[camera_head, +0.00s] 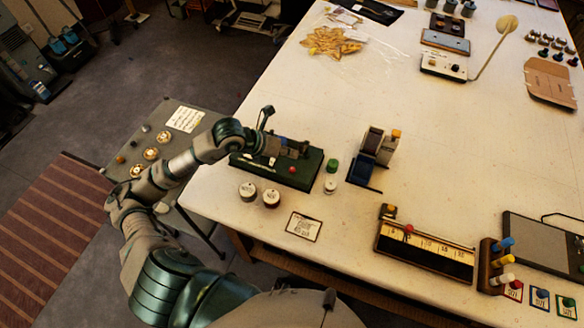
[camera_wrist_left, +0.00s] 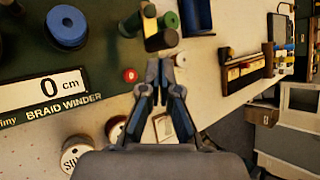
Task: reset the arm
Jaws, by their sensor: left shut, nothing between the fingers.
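My left arm reaches in from the left in the head view. My left gripper (camera_head: 298,150) is over the green base of the braid winder (camera_head: 300,180), and its fingers are small and dark there. In the left wrist view the left gripper (camera_wrist_left: 160,70) is shut and empty, its two fingers together. Below the fingers the wrist view shows the braid winder's base (camera_wrist_left: 20,60) with a "0 cm" label (camera_wrist_left: 50,87), a blue round part (camera_wrist_left: 68,27) and a red knob (camera_wrist_left: 129,75). I cannot tell the exact gap between fingers and winder. My right gripper is not in view.
Two white-topped spools (camera_head: 271,197), a card (camera_head: 303,226) and a green-topped spool (camera_head: 332,165) are close by. A block-like device (camera_head: 362,172) stands right of the winder. A ruler box (camera_head: 425,252) lies near the front edge. The table's middle is clear.

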